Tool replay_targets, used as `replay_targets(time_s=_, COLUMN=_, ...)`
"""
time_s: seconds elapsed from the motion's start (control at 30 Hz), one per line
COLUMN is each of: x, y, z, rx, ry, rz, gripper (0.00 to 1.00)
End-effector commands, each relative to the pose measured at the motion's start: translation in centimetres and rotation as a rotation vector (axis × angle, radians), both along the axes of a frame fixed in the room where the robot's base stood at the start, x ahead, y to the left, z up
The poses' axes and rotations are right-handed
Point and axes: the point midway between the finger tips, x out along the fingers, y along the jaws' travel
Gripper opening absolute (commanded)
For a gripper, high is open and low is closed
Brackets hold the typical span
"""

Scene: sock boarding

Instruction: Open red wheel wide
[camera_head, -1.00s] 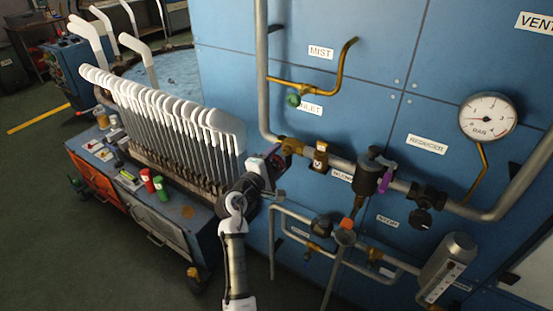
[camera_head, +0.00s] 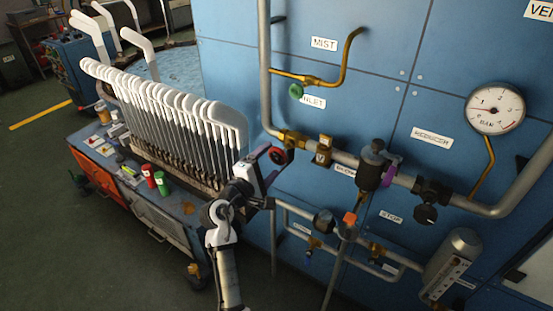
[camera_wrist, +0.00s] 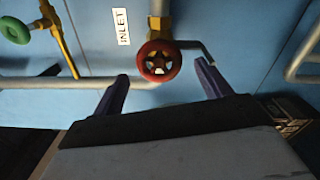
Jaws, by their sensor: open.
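The red wheel (camera_wrist: 159,61) is a small spoked handwheel on a brass valve, near the middle of the wrist view. In the head view the red wheel (camera_head: 278,155) shows edge-on at the left end of the pipe run, below the INLET label. My gripper (camera_wrist: 163,85) is open, with one purple finger on each side of the wheel in the picture. The fingers appear short of the wheel, with no contact visible. In the head view my gripper (camera_head: 265,163) is close to the wheel, and its fingers are partly hidden.
A green handwheel (camera_head: 296,91) sits on the brass mist pipe above. A brass fitting (camera_head: 323,150), a regulator (camera_head: 372,163) and a pressure gauge (camera_head: 495,108) lie to the right. A row of white sock boards (camera_head: 170,110) stands on a cart at left. Grey pipes run below.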

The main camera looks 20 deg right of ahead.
Motion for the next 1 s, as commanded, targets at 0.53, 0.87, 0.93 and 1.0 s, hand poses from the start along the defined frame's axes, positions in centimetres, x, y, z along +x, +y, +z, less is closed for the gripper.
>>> replay_targets(time_s=0.53, x=-5.1, y=6.5, z=-0.1, rx=-0.001, ry=0.001, rz=0.0, gripper=0.77)
replay_targets(time_s=0.87, x=-5.1, y=6.5, z=0.0, rx=0.0, ry=0.001, rz=-0.001, gripper=0.77)
replay_targets(time_s=0.93, x=-5.1, y=6.5, z=0.0, rx=0.0, ry=0.001, rz=-0.001, gripper=0.77)
replay_targets(time_s=1.0, x=-5.1, y=6.5, z=0.0, rx=0.0, ry=0.001, rz=-0.001, gripper=0.77)
